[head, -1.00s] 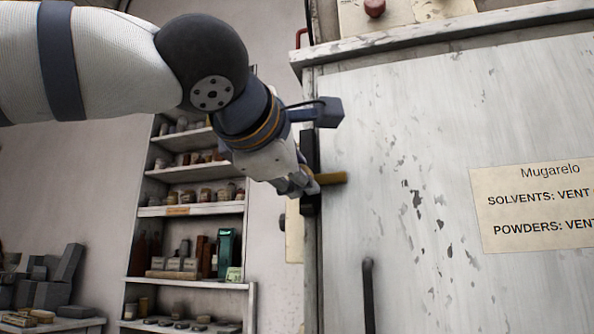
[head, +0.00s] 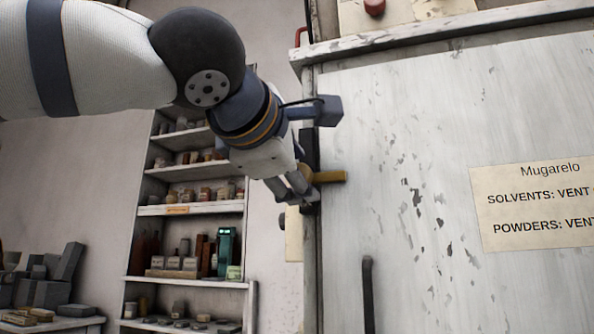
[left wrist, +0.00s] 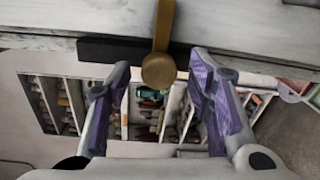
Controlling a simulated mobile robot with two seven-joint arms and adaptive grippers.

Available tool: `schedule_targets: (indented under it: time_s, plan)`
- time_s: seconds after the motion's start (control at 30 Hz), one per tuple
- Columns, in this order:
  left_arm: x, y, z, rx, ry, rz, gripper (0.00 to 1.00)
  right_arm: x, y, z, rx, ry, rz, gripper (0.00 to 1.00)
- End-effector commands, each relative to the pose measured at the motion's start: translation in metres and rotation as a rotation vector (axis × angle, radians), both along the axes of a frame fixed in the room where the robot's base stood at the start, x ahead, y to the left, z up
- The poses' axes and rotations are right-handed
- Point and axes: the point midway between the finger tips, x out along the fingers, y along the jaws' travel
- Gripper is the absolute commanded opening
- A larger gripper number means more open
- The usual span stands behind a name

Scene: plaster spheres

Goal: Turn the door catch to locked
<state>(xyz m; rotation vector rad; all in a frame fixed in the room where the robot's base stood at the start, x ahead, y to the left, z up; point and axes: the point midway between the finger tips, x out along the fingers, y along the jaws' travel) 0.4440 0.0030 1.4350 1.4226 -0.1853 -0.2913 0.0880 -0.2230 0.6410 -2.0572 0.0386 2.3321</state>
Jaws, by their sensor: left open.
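The door catch (head: 330,177) is a brass bar on a dark plate at the left edge of the white door (head: 420,120). In the head view the bar lies level, its free end pointing right across the door. In the left wrist view the brass catch (left wrist: 163,25) ends in a round knob, between and slightly beyond my spread fingers. My left gripper (head: 299,193) is open and empty, at the plate just below and left of the bar; the fingers do not grip it. My right gripper is not in view.
A dark upright door handle (head: 368,295) stands lower on the door, and a paper sign (head: 535,205) is to the right. Shelves (head: 190,210) with jars stand behind at the left. A table (head: 60,322) with grey blocks is at far left.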

Motion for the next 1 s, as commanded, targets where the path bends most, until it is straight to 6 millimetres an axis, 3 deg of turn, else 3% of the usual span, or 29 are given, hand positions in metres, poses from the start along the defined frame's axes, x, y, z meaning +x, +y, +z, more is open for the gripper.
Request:
schedule_targets:
  time_s: [0.3,0.43,0.6,1.0]
  plan:
    - [-0.077,0.025,0.004,-0.001,-0.002,-0.003,0.48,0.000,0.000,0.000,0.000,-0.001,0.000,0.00]
    - [-0.099,0.032,0.005,0.000,-0.001,-0.002,0.48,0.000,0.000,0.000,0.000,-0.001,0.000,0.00]
    - [-0.109,0.036,0.005,0.000,0.000,0.000,0.48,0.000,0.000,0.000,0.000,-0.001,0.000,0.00]
    - [-0.107,0.036,0.003,0.002,0.004,0.002,0.48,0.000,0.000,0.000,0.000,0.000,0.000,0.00]
